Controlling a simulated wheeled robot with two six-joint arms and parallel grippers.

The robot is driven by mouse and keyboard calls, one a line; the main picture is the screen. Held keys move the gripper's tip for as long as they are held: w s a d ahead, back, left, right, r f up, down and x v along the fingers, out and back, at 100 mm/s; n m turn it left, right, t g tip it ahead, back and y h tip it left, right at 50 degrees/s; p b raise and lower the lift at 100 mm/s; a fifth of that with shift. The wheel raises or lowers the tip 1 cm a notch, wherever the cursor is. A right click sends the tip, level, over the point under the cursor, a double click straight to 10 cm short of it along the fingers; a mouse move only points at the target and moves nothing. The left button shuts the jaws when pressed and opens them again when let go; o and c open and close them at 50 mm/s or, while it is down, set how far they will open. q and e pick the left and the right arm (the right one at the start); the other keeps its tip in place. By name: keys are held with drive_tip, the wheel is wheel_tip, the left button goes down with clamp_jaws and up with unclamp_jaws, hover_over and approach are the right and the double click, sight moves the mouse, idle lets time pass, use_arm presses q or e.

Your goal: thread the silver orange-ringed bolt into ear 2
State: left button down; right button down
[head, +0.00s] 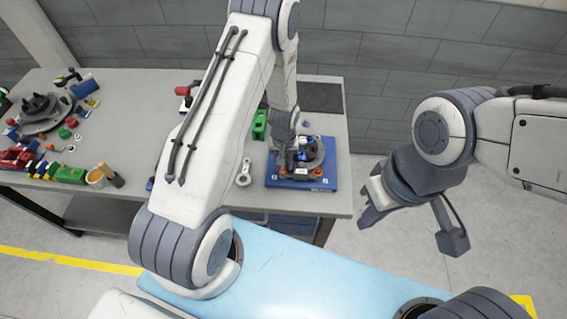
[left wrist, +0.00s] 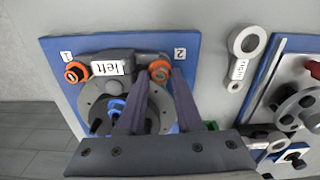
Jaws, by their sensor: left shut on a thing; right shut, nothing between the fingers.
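In the left wrist view, ear 1 is at the left with an orange-ringed bolt (left wrist: 76,72). My left gripper (left wrist: 161,75) is shut on another orange-ringed bolt (left wrist: 159,69), right by the label 2. Its tip and the hole of ear 2 are hidden, so I cannot tell how deep it sits. In the head view my left gripper (head: 284,160) reaches down over the plate's left side. My right gripper (head: 372,216) is shut and empty, right of the table.
A grey ring-ended link (head: 244,174) lies left of the plate. A green block (head: 259,125) stands behind it. The table's right edge is close to the plate.

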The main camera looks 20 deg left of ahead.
use_arm(q)
drive_tip(key=m, duration=0.2)
drive_tip(key=s+m, duration=0.1)
drive_tip(key=shift+d+f+m, duration=0.2)
drive_tip(key=shift+f+m, duration=0.1)
drive_tip(key=shift+s+m, duration=0.1)
drive_tip(key=shift+m, duration=0.6)
drive_tip(key=shift+m+p, duration=0.35)
drive_tip(key=shift+m, duration=1.35)
drive_tip(key=c, duration=0.5)
unclamp_jaws()
drive_tip(key=shift+d, duration=0.1)
drive_tip(key=r+p, duration=0.4)
drive_tip(key=r, duration=0.1)
drive_tip(key=r+p, duration=0.2)
drive_tip(key=r, duration=0.1)
drive_tip(key=shift+w+r, duration=0.2)
drive_tip(key=shift+w, duration=0.15)
drive_tip(key=shift+f, duration=0.1)
